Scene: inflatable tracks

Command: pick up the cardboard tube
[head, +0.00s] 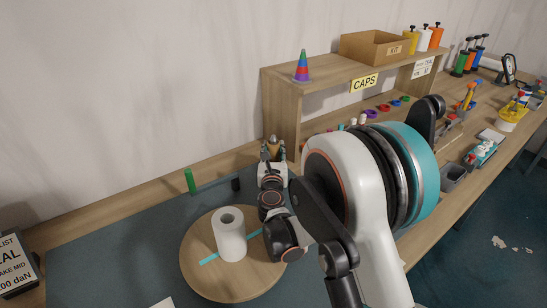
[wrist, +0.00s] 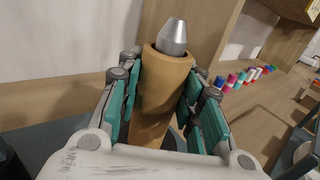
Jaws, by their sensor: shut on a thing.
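The cardboard tube (wrist: 160,95) is brown and stands between the two teal-padded fingers of my gripper (wrist: 163,110), which is shut on it. A grey metal cone tip (wrist: 173,36) pokes out of the tube's open end; how far it reaches inside is hidden. In the head view, the tube (head: 273,144) shows as a small brown tip between the fingers of my gripper (head: 272,153), near the left end of the shelf. The tube's lower end is hidden by the gripper, so I cannot tell whether it touches the table.
The wooden shelf (head: 284,112) stands close to the right of my gripper. A white roll (head: 229,234) stands on a round wooden board (head: 200,268) in front. Coloured caps (wrist: 233,80) lie under the shelf.

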